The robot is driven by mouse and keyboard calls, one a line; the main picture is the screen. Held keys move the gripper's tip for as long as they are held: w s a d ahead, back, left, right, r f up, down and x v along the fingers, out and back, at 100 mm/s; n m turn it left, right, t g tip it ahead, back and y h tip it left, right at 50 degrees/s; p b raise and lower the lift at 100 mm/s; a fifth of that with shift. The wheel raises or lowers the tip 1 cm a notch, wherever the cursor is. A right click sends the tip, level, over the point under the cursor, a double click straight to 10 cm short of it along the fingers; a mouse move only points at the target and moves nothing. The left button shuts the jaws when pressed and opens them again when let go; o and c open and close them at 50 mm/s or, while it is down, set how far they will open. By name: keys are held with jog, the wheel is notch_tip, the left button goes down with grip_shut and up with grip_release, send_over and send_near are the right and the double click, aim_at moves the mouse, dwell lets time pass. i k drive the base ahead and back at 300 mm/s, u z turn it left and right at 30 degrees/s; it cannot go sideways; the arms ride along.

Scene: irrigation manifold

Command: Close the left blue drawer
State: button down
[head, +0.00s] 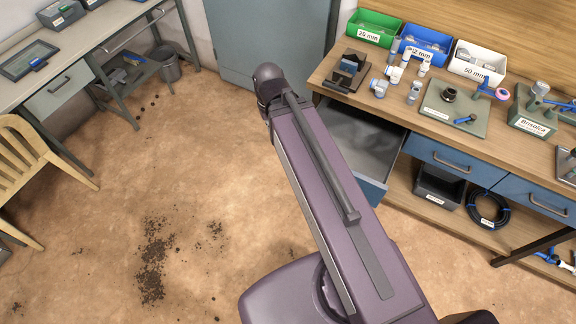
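The left blue drawer (372,190) is pulled out from under the wooden workbench at the right. Its grey inside (368,138) shows and looks empty where visible. Its blue front faces the room, and my purple arm covers part of the drawer and its front. Its handle is not visible. My arm rises from the bottom of the head view to a dark joint left of the drawer. My gripper is not visible, so I cannot tell where it is relative to the drawer.
Two other blue drawers, the middle one (450,160) and the right one (535,203), are shut. The workbench top (415,122) holds bins and fittings. A grey-blue cabinet (262,45) stands behind. A wooden chair (35,165) is at the left. The floor (200,190) between is mostly open, with dirt patches.

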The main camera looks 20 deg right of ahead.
aim_at(370, 145)
jog(key=u, duration=0.15)
jog(key=k, duration=1.05)
jog(key=z, duration=0.6)
